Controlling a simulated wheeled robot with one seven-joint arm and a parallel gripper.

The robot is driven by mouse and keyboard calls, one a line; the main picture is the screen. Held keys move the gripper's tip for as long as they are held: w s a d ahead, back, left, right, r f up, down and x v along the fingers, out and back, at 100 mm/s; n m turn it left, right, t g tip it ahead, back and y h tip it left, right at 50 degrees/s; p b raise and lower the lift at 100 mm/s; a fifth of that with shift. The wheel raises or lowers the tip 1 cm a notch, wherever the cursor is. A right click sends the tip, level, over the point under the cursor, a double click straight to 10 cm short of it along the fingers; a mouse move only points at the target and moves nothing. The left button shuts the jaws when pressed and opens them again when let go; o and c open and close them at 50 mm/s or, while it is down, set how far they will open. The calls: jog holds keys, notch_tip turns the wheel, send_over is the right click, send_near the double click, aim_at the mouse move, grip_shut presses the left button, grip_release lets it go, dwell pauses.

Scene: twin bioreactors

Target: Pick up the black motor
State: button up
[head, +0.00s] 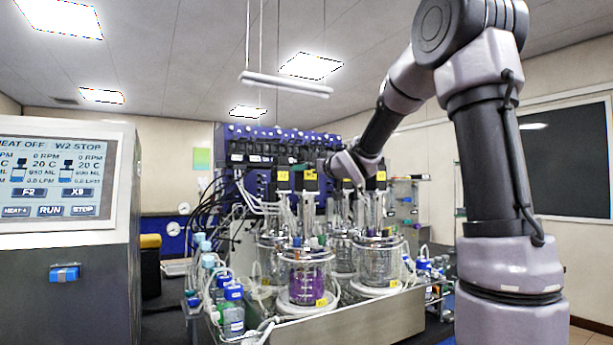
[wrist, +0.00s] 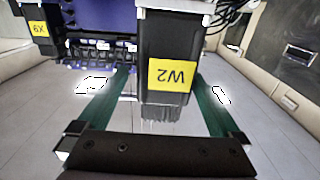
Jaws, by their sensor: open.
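A black motor (wrist: 165,40) with a yellow W2 label fills the middle of the wrist view. My gripper (wrist: 163,85) is open, with one green finger on each side of this motor.
Another black motor (wrist: 38,30), labelled X9, stands at the upper left of the wrist view. Glass vessels (head: 380,262), tubing and small bottles (head: 232,310) crowd the bench. A control console (head: 60,220) stands at the left. A blue pump rack (head: 270,142) is behind.

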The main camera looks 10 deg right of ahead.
jog(key=x, duration=0.4)
jog(key=shift+w+a+r, duration=0.15)
jog(key=shift+w+a, duration=0.15)
grip_shut()
jog(key=shift+r, duration=0.1)
